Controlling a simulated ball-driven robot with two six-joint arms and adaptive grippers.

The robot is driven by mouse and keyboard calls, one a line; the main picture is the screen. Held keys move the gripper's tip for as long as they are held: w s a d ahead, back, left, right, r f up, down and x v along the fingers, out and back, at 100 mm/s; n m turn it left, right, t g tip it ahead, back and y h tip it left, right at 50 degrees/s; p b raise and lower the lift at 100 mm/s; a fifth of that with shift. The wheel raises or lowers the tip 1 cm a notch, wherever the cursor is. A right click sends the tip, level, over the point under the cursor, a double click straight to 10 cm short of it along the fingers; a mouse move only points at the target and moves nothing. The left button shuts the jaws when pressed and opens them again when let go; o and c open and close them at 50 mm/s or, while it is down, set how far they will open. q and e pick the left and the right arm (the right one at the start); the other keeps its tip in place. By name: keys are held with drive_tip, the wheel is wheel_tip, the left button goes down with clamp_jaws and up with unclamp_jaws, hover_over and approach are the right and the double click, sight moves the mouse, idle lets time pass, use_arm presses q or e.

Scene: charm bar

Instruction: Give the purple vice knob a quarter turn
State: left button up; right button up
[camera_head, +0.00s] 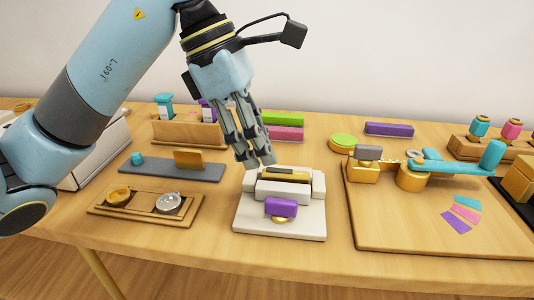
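The purple vice knob (280,207) is a small block on the front of a pale grey vice (251,219), with a gold part beneath it. The vice stands on the table near the middle front, and a gold and dark bar (287,174) lies across its top. My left gripper (257,163) points down just behind and to the left of the vice's top, apart from the knob. Its fingertips look close together with nothing visible between them. My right gripper is out of view.
A wooden tray with two round pieces (144,211) lies left of the vice. A grey slab (170,171) is behind it. A wooden board (430,239) with a turquoise lever (463,167) is at right. Table in front of the vice is clear.

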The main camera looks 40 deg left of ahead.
sight(284, 202)
use_arm(q)
drive_tip(key=b+x, duration=0.1)
drive_tip(key=x, duration=0.8)
drive_tip(key=shift+d+f, duration=0.1)
drive_tip(key=shift+f, duration=0.25)
drive_tip(key=shift+w+d+f, duration=0.15)
drive_tip(key=shift+f, duration=0.25)
